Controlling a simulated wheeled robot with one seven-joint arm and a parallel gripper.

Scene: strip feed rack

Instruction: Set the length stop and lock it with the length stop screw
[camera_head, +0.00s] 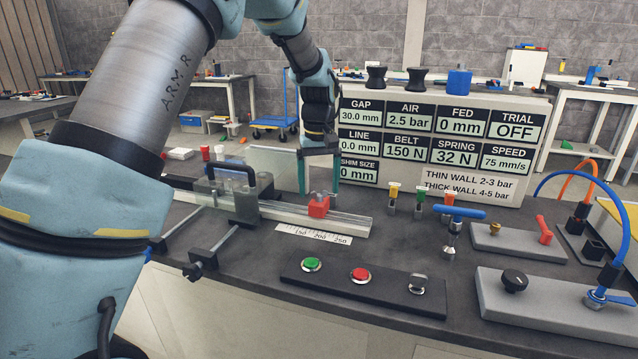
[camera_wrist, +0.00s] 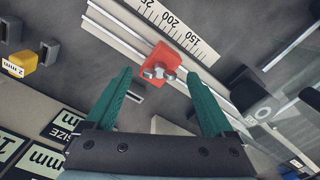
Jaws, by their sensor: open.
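In the wrist view the red block (camera_wrist: 184,60) carries a small metal winged screw (camera_wrist: 160,72), which I take for the length stop screw. My gripper (camera_head: 319,182) points down above the block. Its green fingers are open and empty, and in the wrist view the screw shows between the fingertips (camera_wrist: 160,78). The fingers look apart from the screw; the exact height gap is hard to tell.
A grey clamp with a black handle (camera_head: 236,180) stands on the rail left of the stop. A button panel (camera_head: 360,287) lies in front. Yellow, green and orange shim pieces (camera_head: 419,200) stand to the right. The display board (camera_head: 440,145) rises behind, close to my gripper.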

